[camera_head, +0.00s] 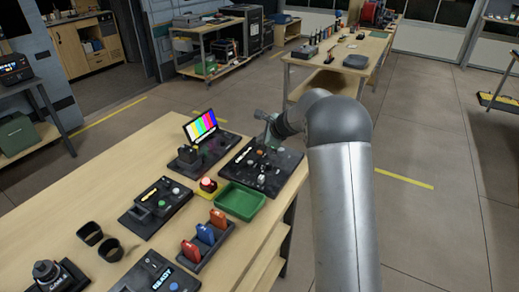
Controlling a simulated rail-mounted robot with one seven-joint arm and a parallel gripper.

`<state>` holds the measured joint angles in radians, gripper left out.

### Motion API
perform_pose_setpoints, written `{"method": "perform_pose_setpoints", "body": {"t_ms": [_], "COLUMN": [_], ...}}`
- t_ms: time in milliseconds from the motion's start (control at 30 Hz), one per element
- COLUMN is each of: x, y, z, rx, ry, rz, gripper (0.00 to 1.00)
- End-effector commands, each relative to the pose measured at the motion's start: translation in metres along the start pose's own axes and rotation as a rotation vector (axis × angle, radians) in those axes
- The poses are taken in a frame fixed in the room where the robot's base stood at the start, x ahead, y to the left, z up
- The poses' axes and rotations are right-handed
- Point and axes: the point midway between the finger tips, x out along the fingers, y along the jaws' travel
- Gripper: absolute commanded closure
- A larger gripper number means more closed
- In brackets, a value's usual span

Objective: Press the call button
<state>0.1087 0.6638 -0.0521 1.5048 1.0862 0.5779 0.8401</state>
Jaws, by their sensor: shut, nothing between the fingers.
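My silver arm reaches in from the lower right, and my gripper (268,138) is at its far end, above the back part of a black control panel (248,183) on the wooden bench. The gripper is shut and empty; its fingertips are small here, and I cannot tell whether they touch the panel. The panel carries several small knobs and buttons. No label marks the call button clearly. A red-topped button on a yellow box (207,187) stands left of the panel. Another black panel (158,203) with a green button lies further left.
A green tray (240,201) sits in front of the panel. Floor is open to the right.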

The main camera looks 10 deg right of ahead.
Motion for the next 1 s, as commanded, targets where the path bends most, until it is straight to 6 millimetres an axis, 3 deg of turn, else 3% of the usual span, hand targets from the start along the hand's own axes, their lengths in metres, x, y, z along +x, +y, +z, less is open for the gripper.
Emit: {"method": "perform_pose_setpoints", "body": {"t_ms": [233,1000], "x": [-0.018,-0.02], "y": [-0.013,-0.012], "z": [0.013,0.014], "rx": [0.0,-0.008], "ry": [0.0,0.0], "rz": [0.0,0.003], "gripper": [1.0,1.0]}}
